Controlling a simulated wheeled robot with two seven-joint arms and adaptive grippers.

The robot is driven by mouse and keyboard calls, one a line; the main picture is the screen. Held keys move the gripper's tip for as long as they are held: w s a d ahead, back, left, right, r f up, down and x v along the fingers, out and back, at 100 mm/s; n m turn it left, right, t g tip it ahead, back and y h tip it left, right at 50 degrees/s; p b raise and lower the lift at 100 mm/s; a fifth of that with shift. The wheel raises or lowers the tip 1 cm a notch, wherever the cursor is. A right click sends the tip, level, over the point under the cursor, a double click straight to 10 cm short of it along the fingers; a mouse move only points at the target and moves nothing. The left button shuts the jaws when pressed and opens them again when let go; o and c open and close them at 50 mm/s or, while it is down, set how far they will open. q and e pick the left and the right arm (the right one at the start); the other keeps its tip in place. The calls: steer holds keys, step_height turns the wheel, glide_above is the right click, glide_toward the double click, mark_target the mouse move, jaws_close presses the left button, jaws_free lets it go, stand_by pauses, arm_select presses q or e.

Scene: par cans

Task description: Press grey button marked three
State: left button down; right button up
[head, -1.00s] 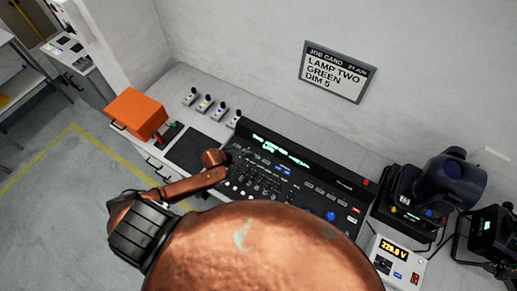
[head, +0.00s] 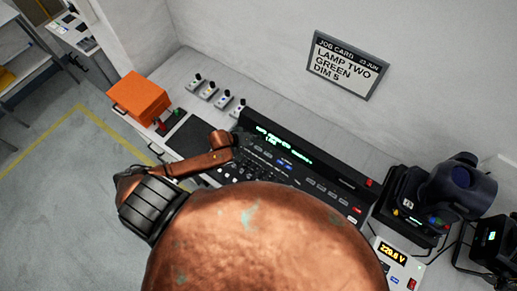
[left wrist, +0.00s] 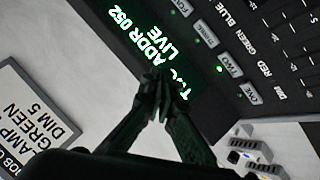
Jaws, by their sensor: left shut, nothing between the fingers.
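The dark lighting console (head: 345,184) lies on the bench, with a lit green text display (head: 283,145) along its back. In the left wrist view the display (left wrist: 135,35) reads partly "ADDR 052 LIVE". Beside it is a row of grey buttons: one (left wrist: 250,93), two (left wrist: 230,64), and four (left wrist: 182,7). The grey button between two and four (left wrist: 206,33) fits three, but its label is hard to read. My left gripper (left wrist: 160,76) is shut and empty, its tips in front of the display. In the head view its dark fingers blend into the console.
An orange box (head: 139,98) and several small levered units (head: 208,90) stand left and behind the console. A job card (head: 345,64) hangs on the wall. A moving-head lamp (head: 459,180) and a voltage meter (head: 393,254) stand right. My copper arm covers the console's front.

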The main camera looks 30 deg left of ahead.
arm_select(q)
steer(key=b, duration=0.6)
glide_above(257, 149)
step_height(257, 149, down, 6)
steer(key=shift+f, duration=0.1)
steer(key=shift+a+f+b, duration=0.1)
steer(key=shift+f+b, duration=0.35)
steer(key=shift+f, duration=0.35)
steer(key=shift+f, duration=0.15)
steer(key=shift+f, duration=0.25)
steer(key=shift+f, duration=0.4)
stand_by(1.0)
steer(key=shift+r, duration=0.1)
steer(key=shift+r+p, duration=0.7)
steer(key=shift+p, duration=0.25)
